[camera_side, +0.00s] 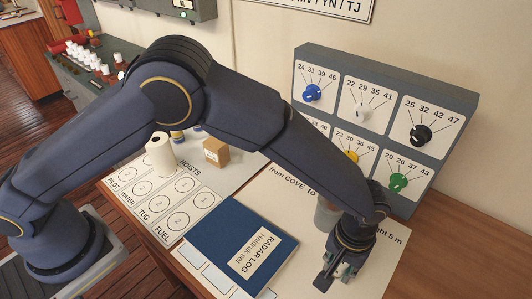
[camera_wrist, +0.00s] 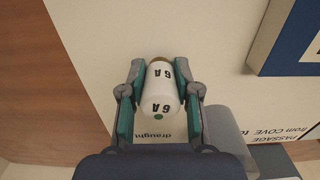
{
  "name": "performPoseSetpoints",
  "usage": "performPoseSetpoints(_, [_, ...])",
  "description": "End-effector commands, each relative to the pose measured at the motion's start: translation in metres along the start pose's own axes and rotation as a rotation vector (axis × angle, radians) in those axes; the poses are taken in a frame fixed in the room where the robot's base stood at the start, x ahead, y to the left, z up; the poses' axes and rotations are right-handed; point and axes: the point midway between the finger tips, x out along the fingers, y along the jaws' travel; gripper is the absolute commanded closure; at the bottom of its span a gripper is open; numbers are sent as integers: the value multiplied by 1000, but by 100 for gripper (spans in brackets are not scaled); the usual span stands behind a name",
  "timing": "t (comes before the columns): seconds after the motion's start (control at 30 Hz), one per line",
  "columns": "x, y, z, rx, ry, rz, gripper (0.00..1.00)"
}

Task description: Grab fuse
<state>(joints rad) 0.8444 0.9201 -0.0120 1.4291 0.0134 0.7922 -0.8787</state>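The fuse (camera_wrist: 161,90) is a small white cylinder marked 6A, with a brownish end and a green dot, in the middle of the wrist view. My gripper (camera_wrist: 160,72) is open, with one teal-padded finger on each side of the fuse. Narrow gaps seem to show between the pads and the fuse; contact is not clear. In the side view my gripper (camera_side: 338,268) is low over the chart's right part, and I cannot make out the fuse there.
The blue radar log (camera_side: 238,248) lies left of my gripper. A grey cylinder (camera_side: 326,214) stands behind my wrist, partly hidden. A grey dial panel (camera_side: 385,125) stands at the back. A small cardboard box (camera_side: 215,152) and a white cylinder (camera_side: 160,155) stand farther left.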

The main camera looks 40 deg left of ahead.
Motion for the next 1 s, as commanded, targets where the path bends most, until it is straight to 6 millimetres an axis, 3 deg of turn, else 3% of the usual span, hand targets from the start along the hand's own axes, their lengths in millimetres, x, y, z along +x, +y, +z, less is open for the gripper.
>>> performPoseSetpoints(0.27, [0, 0, 0, 0, 0, 0, 100])
performPoseSetpoints(0.63, [-6, 0, 0, 0, 1, 1, 100])
performPoseSetpoints(0.83, [-34, 1, -1, 0, 3, 4, 100])
performPoseSetpoints(1.0, [-73, -22, 26, 0, 3, 3, 100])
